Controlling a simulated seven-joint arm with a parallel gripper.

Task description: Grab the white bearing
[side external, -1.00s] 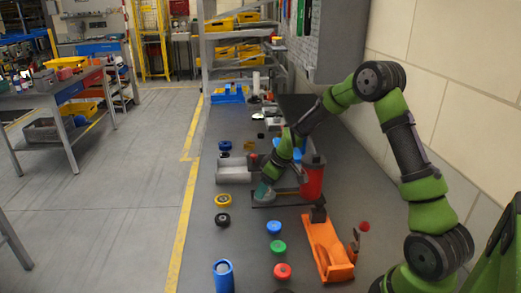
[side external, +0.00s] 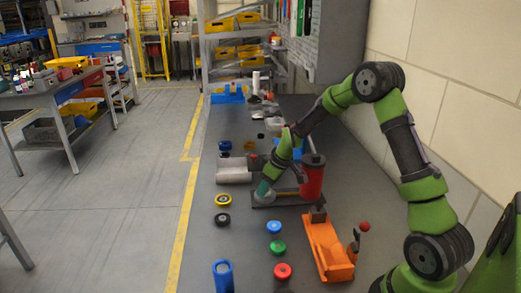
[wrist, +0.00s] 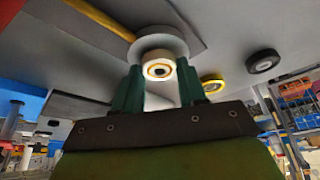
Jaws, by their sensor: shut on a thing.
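The white bearing (wrist: 158,68), a small white ring with a yellow and dark centre, sits between my fingertips in the wrist view. My gripper (wrist: 160,82) is shut on it, with one green finger on each side. A larger pale disc (wrist: 157,38) shows just beyond the bearing; I cannot tell whether they touch. In the side view my gripper (side external: 265,189) is low, at the left end of a dark base plate (side external: 290,199). The bearing itself is too small to make out there.
A red cylinder (side external: 312,180) stands at the plate's right end. An orange fixture (side external: 328,247) is nearer the camera. A grey block (side external: 234,170) lies to the left. Yellow (side external: 223,200) and black (side external: 222,219) rings and several coloured caps lie on the bench.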

